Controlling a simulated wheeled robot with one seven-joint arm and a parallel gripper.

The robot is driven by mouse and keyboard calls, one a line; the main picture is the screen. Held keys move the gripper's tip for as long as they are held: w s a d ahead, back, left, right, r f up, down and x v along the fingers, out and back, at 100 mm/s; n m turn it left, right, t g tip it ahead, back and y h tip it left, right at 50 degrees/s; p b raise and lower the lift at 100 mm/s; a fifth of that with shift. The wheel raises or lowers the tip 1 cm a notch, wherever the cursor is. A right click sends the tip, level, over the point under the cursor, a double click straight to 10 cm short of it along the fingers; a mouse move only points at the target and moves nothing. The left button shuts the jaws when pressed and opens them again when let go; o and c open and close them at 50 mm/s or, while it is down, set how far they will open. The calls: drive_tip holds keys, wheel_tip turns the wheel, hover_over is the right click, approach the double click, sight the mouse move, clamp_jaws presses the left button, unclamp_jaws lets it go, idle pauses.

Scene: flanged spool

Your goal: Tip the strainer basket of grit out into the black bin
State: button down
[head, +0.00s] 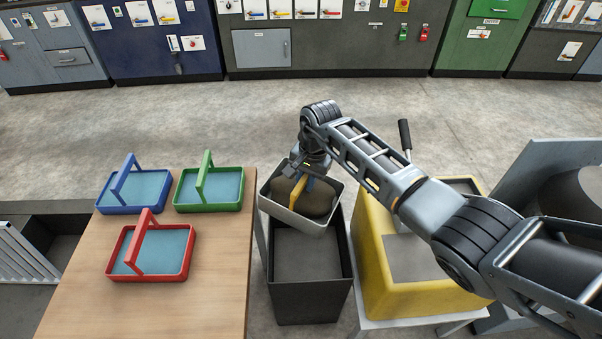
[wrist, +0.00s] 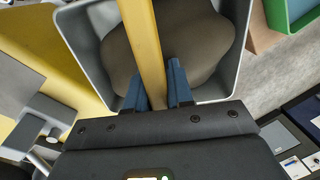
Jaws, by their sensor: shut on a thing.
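The strainer basket (head: 292,220) is a light grey square tray with a yellow handle, holding a rounded brown heap of grit (head: 318,199). My gripper (head: 304,181) is shut on the yellow handle, its blue fingers on either side of it. The basket hangs over the back part of the black bin (head: 310,300) and looks slightly tilted in the head view. The grit is still inside the basket in the wrist view (wrist: 195,45). The bin's visible inside is dark grey; its back part is hidden behind the basket.
A wooden table (head: 180,310) on the left bears blue (head: 133,209), green (head: 208,207) and red (head: 150,277) handled trays. A yellow housing (head: 420,300) with a dark lever stands close to the bin's right, under my arm. Cabinets line the back; open floor lies between.

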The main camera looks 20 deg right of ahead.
drive_tip(key=shift+s+d+f+t+y+b, duration=0.7)
drive_tip(key=shift+s+d+f+t+y, duration=0.1)
drive_tip(key=shift+s+d+t+y, duration=0.15)
drive_tip(key=s+d+f+t+y+b, duration=0.1)
drive_tip(key=b, duration=0.2)
drive_tip(key=s+d+f+t+y+b, duration=0.1)
drive_tip(key=t+b, duration=0.1)
drive_tip(key=b, duration=0.1)
drive_tip(key=shift+s+f+y, duration=0.2)
drive_tip(key=shift+f+y, duration=0.15)
drive_tip(key=shift+f, duration=0.05)
drive_tip(key=f+t+y+b, duration=0.1)
drive_tip(key=f+b, duration=0.1)
drive_tip(key=b, duration=0.2)
drive_tip(key=s+d+f+t+y+b, duration=0.1)
drive_tip(key=b, duration=0.4)
drive_tip(key=shift+s+d+f+t, duration=0.2)
drive_tip(key=shift+f+t, duration=0.15)
drive_tip(key=shift+f, duration=0.05)
drive_tip(key=b, duration=0.2)
drive_tip(key=f+t+y+b, duration=0.1)
drive_tip(key=b, duration=0.2)
drive_tip(key=shift+s+d+f, duration=0.2)
drive_tip(key=shift+s+d, duration=0.1)
drive_tip(key=shift+y+b, duration=0.4)
drive_tip(key=shift+b, duration=0.25)
